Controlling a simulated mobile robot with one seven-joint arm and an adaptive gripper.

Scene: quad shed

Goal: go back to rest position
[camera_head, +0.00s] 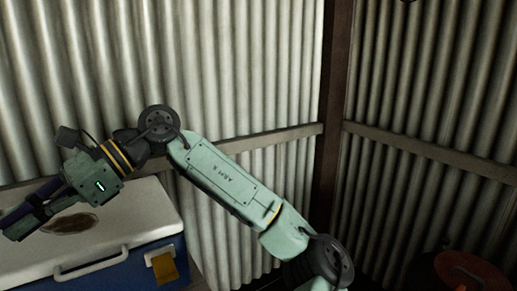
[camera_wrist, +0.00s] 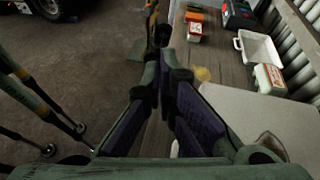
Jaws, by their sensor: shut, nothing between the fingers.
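My gripper (camera_head: 22,220) is at the left edge of the head view, over the white lid of a blue cooler (camera_head: 150,205). My arm reaches across to it from the lower right. In the wrist view the fingers (camera_wrist: 165,82) have dark purple pads and come together at the tips, with nothing held. The cooler's white lid (camera_wrist: 265,120) shows at lower right in the wrist view. A brown stain (camera_head: 70,224) lies on the lid beside the gripper; whether the gripper touches the lid cannot be told.
Corrugated metal walls (camera_head: 250,60) meet at a dark corner post (camera_head: 330,100) behind my arm. An orange round thing (camera_head: 468,271) is at lower right. The wrist view shows a wooden bench (camera_wrist: 225,70) with a white tray (camera_wrist: 258,47), and open floor (camera_wrist: 90,75) with a wheel at upper left.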

